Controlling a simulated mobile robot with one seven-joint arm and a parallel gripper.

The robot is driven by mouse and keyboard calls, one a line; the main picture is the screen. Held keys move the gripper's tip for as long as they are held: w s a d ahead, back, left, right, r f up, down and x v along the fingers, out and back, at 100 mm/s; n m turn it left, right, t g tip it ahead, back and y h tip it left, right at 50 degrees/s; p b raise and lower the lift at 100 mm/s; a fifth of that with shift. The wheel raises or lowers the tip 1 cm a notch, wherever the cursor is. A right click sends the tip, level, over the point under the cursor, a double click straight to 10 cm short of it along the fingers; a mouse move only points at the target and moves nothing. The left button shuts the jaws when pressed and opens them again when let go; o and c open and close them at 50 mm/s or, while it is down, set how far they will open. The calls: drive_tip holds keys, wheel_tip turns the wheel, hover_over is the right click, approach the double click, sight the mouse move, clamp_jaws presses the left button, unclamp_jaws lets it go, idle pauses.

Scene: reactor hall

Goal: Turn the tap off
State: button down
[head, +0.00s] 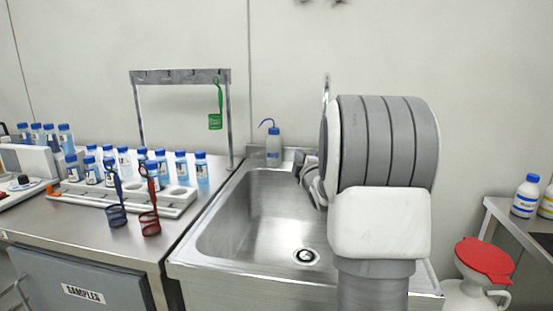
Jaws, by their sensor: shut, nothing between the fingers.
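A thin upright metal piece (326,88), apparently the top of the tap, shows above the sink's back edge, just left of my arm. The rest of the tap, including any handle, is hidden behind my arm. The steel sink (225,225) has a bare basin with a round drain (306,256). I cannot see a water stream in the visible part of the basin. My large grey and white arm covers the right side of the sink.
A blue-capped wash bottle (273,146) stands at the sink's back edge. A red-topped white container (480,275) stands right.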

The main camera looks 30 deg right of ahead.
drive_tip(key=s+d+f+h+b, duration=0.1)
drive_tip(key=s+d+h, duration=0.15)
drive_tip(key=d, duration=0.55)
drive_tip(key=s+d+f+h+b, duration=0.1)
drive_tip(key=s+d, duration=0.3)
drive_tip(key=d, duration=0.4)
drive_tip(key=x, duration=1.4)
drive_tip(key=shift+a+n+b, duration=0.15)
drive_tip(key=shift+n+b, duration=0.15)
drive_tip(key=shift+b, duration=0.05)
drive_tip(key=shift+w+r, duration=0.1)
